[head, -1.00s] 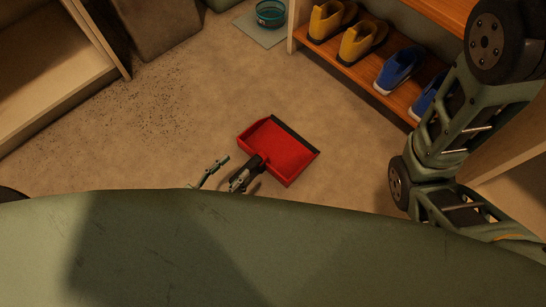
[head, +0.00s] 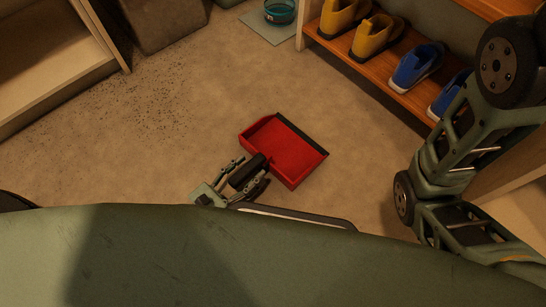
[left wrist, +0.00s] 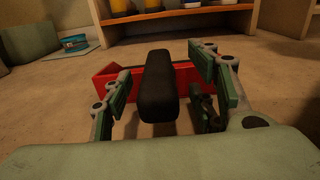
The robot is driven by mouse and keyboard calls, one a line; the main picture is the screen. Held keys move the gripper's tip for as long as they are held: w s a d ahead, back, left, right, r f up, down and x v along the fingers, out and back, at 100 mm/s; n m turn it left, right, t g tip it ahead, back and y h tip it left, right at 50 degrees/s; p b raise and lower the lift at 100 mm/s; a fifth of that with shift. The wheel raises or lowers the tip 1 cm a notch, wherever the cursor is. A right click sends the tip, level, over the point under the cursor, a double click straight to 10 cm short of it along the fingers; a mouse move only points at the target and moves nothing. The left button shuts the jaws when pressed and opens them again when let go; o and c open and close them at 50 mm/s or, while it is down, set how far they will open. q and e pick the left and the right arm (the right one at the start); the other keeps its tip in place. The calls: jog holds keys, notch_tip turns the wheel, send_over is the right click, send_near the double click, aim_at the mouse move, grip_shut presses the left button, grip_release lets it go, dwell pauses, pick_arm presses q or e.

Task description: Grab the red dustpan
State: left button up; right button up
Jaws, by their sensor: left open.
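The red dustpan (head: 286,152) lies on the floor in the middle of the head view, with a dark lip along its upper right edge. Its black handle (head: 249,171) points down and left. My left gripper (head: 248,176) is open at the handle, with a finger on either side of it. In the left wrist view the black handle (left wrist: 158,92) stands between the two spread fingers of my left gripper (left wrist: 167,88), with gaps on both sides. The red pan (left wrist: 112,80) shows behind it. My right gripper cannot be made out.
A wooden shoe rack (head: 375,80) with yellow boots (head: 373,36) and blue shoes (head: 416,65) stands at the upper right. A teal bowl (head: 280,12) sits on a mat at the top. Dark specks (head: 165,105) cover the floor at left. Open floor surrounds the dustpan.

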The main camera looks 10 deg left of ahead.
aim_at(256, 164)
pick_arm(q)
jog(key=b+x, duration=0.1)
jog(key=x, duration=0.2)
jog(key=shift+w+d, duration=0.1)
jog(key=shift+w, duration=0.15)
grip_shut()
